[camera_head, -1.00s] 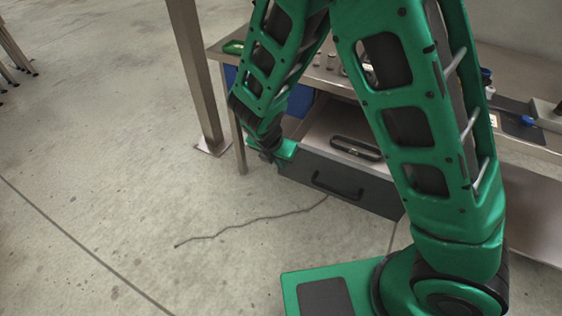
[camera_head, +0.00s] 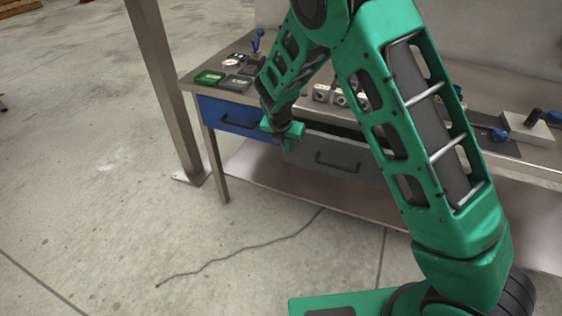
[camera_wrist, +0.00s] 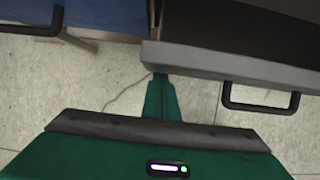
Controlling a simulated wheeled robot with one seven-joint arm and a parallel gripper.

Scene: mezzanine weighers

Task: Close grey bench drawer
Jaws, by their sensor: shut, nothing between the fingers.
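The grey bench drawer (camera_head: 352,157) sits under the bench top, right of the blue drawer. In the head view a dark gap shows above its front, so it stands partly open. In the wrist view its grey front edge (camera_wrist: 225,62) sticks out past the blue drawer's front, with its black handle below right. My gripper (camera_head: 289,142) is shut and empty at the left end of the grey front. In the wrist view its green fingers (camera_wrist: 161,82) are together, tips at that front's left end; they appear to touch it.
The closed-looking blue drawer (camera_head: 230,116) with a black handle is just left. A steel post (camera_head: 168,90) and a bench leg (camera_head: 216,165) stand further left. The bench top carries a green tray (camera_head: 209,77) and small fixtures. A thin dark line (camera_head: 245,247) crosses the open floor.

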